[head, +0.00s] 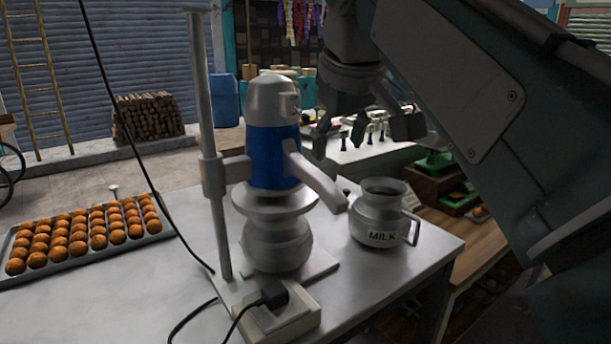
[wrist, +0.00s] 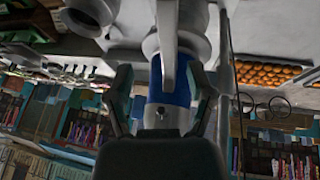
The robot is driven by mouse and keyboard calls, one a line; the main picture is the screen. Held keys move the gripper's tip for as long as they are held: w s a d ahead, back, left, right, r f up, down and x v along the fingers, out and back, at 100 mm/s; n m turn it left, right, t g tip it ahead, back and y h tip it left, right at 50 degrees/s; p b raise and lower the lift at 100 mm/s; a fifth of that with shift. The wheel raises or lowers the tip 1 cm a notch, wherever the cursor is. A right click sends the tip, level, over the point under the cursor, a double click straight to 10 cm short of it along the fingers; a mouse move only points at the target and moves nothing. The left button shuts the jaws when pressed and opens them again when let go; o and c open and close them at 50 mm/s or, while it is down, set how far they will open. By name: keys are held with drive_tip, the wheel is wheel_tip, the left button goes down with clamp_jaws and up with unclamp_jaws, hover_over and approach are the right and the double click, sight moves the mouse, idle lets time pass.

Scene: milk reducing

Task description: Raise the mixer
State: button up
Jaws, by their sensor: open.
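The mixer (head: 273,140) has a blue and grey motor body on a vertical pole (head: 206,130), with a grey handle (head: 318,182) reaching toward the right front. It sits over a round metal pot (head: 276,243) on the metal table. My gripper (head: 362,135) is open and empty, to the right of the mixer and above the handle. In the wrist view the mixer's blue body (wrist: 172,82) shows upside down between the two fingers of my gripper (wrist: 161,98). I see no contact with the mixer. The mixer's lower end is hidden.
A milk jug (head: 381,214) marked MILK stands right of the mixer near the table's edge. A tray of orange balls (head: 84,238) lies at the left. A power block (head: 278,312) with a plug and black cables lies in front of the pot.

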sight(312, 175)
drive_tip(key=shift+w+a+f+n, duration=0.15)
drive_tip(key=shift+w+a+f, duration=0.35)
drive_tip(key=shift+w, duration=0.15)
drive_tip(key=shift+w+a+f+n, duration=0.15)
drive_tip(key=shift+w+a+f, duration=0.2)
drive_tip(key=shift+w+f, duration=0.2)
drive_tip(key=x, duration=0.3)
drive_tip(key=a+x, duration=0.1)
drive_tip(key=x, duration=0.2)
drive_tip(key=shift+w+a, duration=0.1)
drive_tip(key=shift+a, duration=0.05)
drive_tip(key=shift+w+f, duration=0.1)
drive_tip(key=shift+f, duration=0.1)
drive_tip(key=shift+d, duration=0.4)
drive_tip(key=shift+a, duration=0.15)
clamp_jaws()
